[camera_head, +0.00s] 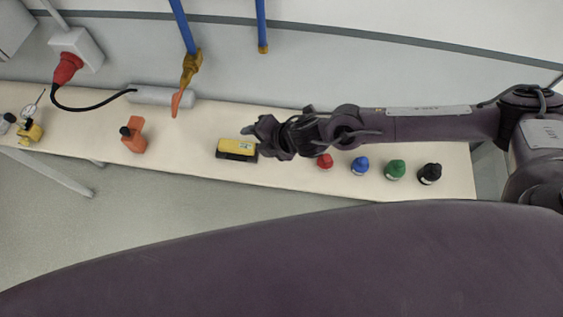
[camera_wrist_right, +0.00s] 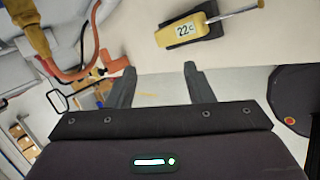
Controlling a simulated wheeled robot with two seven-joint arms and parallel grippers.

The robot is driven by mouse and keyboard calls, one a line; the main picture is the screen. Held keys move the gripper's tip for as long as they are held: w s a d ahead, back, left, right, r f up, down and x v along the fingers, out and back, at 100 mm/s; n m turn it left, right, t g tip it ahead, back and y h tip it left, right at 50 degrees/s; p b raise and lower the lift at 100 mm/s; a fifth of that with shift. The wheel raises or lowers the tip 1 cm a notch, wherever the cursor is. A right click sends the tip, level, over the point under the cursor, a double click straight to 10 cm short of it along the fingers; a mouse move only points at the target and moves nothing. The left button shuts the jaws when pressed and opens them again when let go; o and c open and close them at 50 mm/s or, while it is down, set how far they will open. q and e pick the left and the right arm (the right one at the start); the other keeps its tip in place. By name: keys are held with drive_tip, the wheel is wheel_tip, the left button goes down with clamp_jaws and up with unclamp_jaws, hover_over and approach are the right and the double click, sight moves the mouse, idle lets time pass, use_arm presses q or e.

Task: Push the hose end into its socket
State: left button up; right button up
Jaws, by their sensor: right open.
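My right gripper (camera_head: 252,131) hangs over the bench, above and near the yellow meter (camera_head: 237,146). In the right wrist view its two fingers (camera_wrist_right: 158,68) are apart with nothing between them. A black hose or cable (camera_head: 95,106) curves from a red plug (camera_head: 67,67) on a wall box to a grey cylinder (camera_head: 160,95) at the back of the bench. I cannot tell which part is the hose end or its socket. An orange block (camera_head: 134,135) with a black knob stands on the bench, left of the gripper. My left gripper is not in view.
Red, blue (camera_head: 360,165), green (camera_head: 395,169) and black (camera_head: 430,173) capped bottles stand at right. A gauge (camera_head: 29,112) stands far left.

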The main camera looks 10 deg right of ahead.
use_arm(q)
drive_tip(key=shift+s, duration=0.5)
use_arm(e)
drive_tip(key=s+d+f+m+h, duration=0.4)
drive_tip(key=s+d+m+h, duration=0.1)
drive_tip(key=m, duration=0.2)
idle(0.4)
